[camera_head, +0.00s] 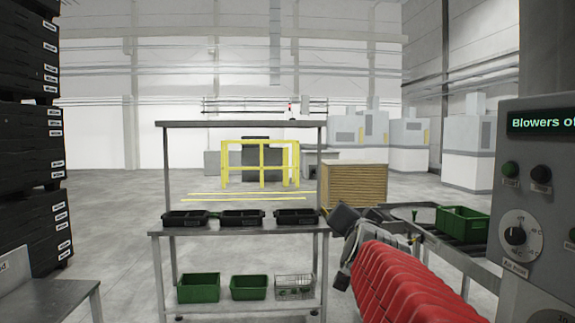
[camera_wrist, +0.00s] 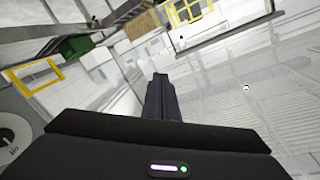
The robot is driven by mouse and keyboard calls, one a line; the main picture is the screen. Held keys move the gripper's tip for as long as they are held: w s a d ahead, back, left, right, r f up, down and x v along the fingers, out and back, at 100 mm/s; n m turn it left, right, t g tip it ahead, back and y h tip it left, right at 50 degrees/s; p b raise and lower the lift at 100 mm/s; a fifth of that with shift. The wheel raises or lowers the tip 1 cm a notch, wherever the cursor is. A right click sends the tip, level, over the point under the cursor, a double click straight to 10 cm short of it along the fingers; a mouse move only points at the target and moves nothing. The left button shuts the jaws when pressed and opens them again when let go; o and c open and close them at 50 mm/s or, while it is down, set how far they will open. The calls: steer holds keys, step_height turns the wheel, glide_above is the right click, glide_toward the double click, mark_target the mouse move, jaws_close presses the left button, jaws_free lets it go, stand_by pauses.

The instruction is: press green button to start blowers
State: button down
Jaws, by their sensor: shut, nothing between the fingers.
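The grey control panel (camera_head: 508,205) stands at the right edge of the head view. Its display (camera_head: 545,122) reads "Blowers of", cut off by the frame. In the head view my red arm reaches left of the panel, and the fingers cannot be made out. My gripper is apart from the buttons.
A dial (camera_head: 517,236) sits below the buttons, and a dial (camera_wrist: 12,138) shows at the wrist view's left edge. A green crate (camera_head: 462,223) rests on a conveyor behind my arm. A metal workbench (camera_head: 240,246) with trays stands ahead. Black stacked crates (camera_head: 30,140) are at left.

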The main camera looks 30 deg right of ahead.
mark_target(507, 170)
steer(key=s+d+r+m+g+h, duration=0.3)
steer(key=s+d+r+m+h, duration=0.1)
steer(key=s+d, duration=0.3)
steer(key=s+d+r+m+g+h, duration=0.4)
steer(key=s+d+r+m, duration=0.2)
steer(key=d, duration=0.5)
steer(key=shift+s+d+m+h, duration=0.15)
steer(key=shift+s+m+h, duration=0.25)
steer(key=shift+s+m, duration=0.25)
steer(key=shift+s+d, duration=0.1)
steer(key=s+d, duration=0.3)
steer(key=d, duration=0.4)
steer(key=shift+s+d, duration=0.35)
steer(key=shift+s, duration=0.05)
stand_by(0.4)
